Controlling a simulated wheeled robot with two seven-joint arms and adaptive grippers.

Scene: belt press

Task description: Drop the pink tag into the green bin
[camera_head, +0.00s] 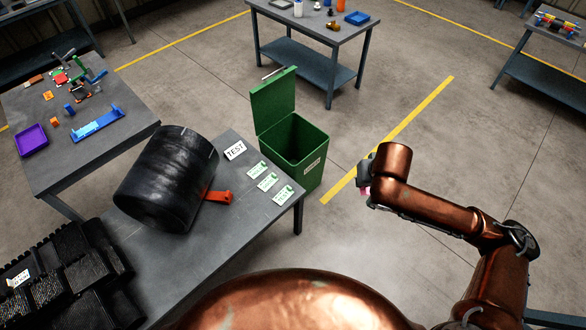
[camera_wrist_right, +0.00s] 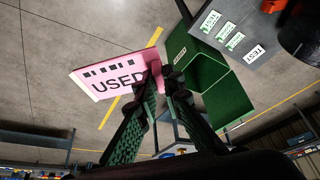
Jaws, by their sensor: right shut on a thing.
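The pink tag (camera_wrist_right: 112,75) reads "USED" and shows large in the right wrist view; only a sliver of pink shows in the head view (camera_head: 364,191). My right gripper (camera_wrist_right: 166,74) is shut on the tag's edge, and the tag sticks out to the left of the fingers. The green bin (camera_head: 314,175) stands on the floor at the table's right end, its lid (camera_head: 274,100) raised. The bin also shows in the right wrist view (camera_wrist_right: 226,100), to the right of the fingers. In the head view my right gripper is to the right of the bin, apart from it. My left gripper is not in view.
The near table (camera_head: 232,239) carries a large black roll (camera_head: 167,178), an orange-red handle (camera_head: 219,196), a "TEST" card (camera_head: 235,150) and several white-green tags (camera_head: 267,182). Black ribbed belts (camera_head: 65,275) lie at the left. Floor right of the bin is clear.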

